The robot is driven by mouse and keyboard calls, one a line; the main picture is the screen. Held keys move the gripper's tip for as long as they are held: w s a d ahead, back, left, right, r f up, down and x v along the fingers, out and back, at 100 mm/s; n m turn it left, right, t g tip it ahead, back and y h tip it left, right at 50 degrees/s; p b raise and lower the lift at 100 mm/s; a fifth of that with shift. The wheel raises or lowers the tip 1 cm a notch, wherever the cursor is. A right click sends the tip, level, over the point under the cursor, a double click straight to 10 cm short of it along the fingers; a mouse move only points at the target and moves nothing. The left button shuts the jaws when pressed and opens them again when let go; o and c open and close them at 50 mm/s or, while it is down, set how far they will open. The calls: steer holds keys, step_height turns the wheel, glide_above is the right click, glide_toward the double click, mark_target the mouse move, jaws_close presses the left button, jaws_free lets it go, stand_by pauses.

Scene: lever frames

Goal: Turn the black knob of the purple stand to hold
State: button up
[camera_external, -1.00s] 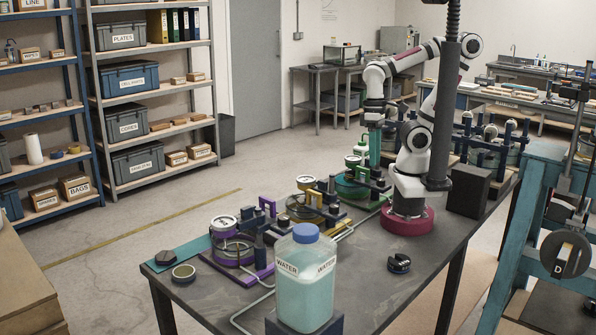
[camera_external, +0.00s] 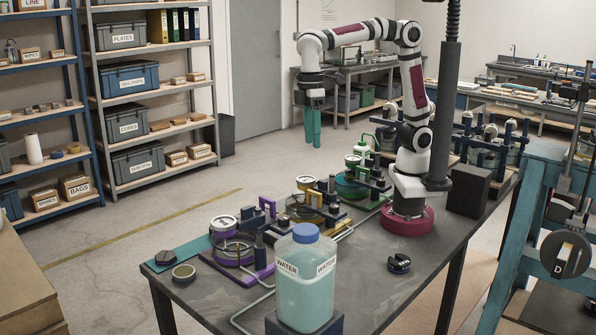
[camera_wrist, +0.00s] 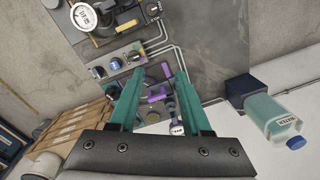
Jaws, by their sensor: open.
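The purple stand (camera_external: 230,270) is on the near left part of the table, with a round gauge and a clear round vessel. In the wrist view, purple parts (camera_wrist: 158,93) show between the fingers, with a gauge (camera_wrist: 177,129) below them in the picture. The stand's black knob is too small and crowded by dark fittings for me to tell it surely. My gripper (camera_external: 313,142) hangs in the air, fingers pointing down, well above and apart from the stands. Its teal fingers (camera_wrist: 157,82) are open and empty.
A yellow stand (camera_external: 303,214) and a green stand (camera_external: 352,190) follow along the table toward my base. A water jug (camera_external: 305,285) stands at the front. A black clip-like part (camera_external: 399,264) lies on the bare right side. Pipes run between the stands.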

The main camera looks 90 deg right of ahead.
mark_target(284, 217)
steer(key=w+a+f+n, duration=0.1)
steer(key=w+a+n, duration=0.4)
steer(key=w+a, duration=0.45)
steer(key=shift+h, duration=0.3)
steer(key=f, duration=0.5)
steer(key=s+f, duration=0.1)
steer(key=f, duration=0.4)
steer(key=a+f, duration=0.1)
steer(key=f, duration=0.4)
steer(key=shift+s+a+f, duration=0.1)
steer(key=shift+s+f, duration=0.1)
steer(key=shift+s, duration=0.2)
jaws_close()
